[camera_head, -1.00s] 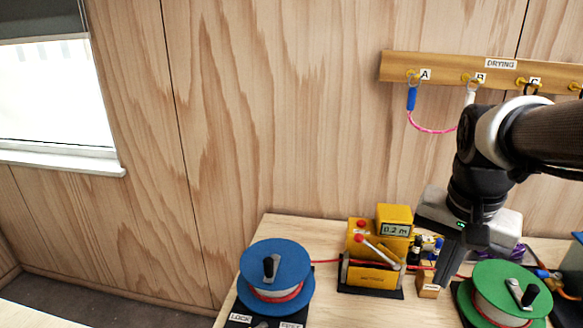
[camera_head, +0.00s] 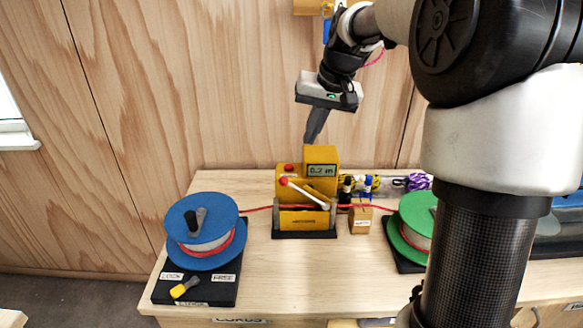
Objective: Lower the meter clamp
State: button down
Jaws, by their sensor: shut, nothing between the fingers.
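The yellow meter (camera_head: 291,219) stands on a black base at the middle of the workbench. Its display (camera_head: 320,170) appears to read 0.2 m. The clamp lever (camera_head: 305,193) is a pale bar with a red knob (camera_head: 284,181) at its raised left end, slanting down to the right. A red cord (camera_head: 256,209) runs from the blue reel through the meter toward the green reel. My gripper (camera_head: 312,138) is shut and empty, pointing down just above the meter's display housing, right of and higher than the lever knob.
A blue reel (camera_head: 187,250) stands left on a black base with a yellow switch (camera_head: 185,287) near LOCK and FREE labels. A green reel (camera_head: 405,243) stands right, partly hidden by my arm. A wooden block (camera_head: 360,217) sits right of the meter.

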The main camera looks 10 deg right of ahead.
send_near(285, 178)
notch_tip(285, 178, down, 3)
jog(key=w+d, duration=0.2)
jog(key=a+f, duration=0.2)
jog(key=f, duration=0.1)
jog(key=shift+w+a+p, duration=0.15)
jog(key=shift+w+p, duration=0.15)
jog(key=shift+p, duration=0.05)
jog(key=shift+a, duration=0.1)
jog(key=shift+a+f+h, duration=0.3)
jog(key=shift+a+f, duration=0.05)
jog(key=shift+a, duration=0.1)
jog(key=w+a+f+n+g+h+b, duration=0.1)
jog(key=a+f+h+b, duration=0.5)
jog(key=f, duration=0.3)
jog(key=shift+f, duration=0.35)
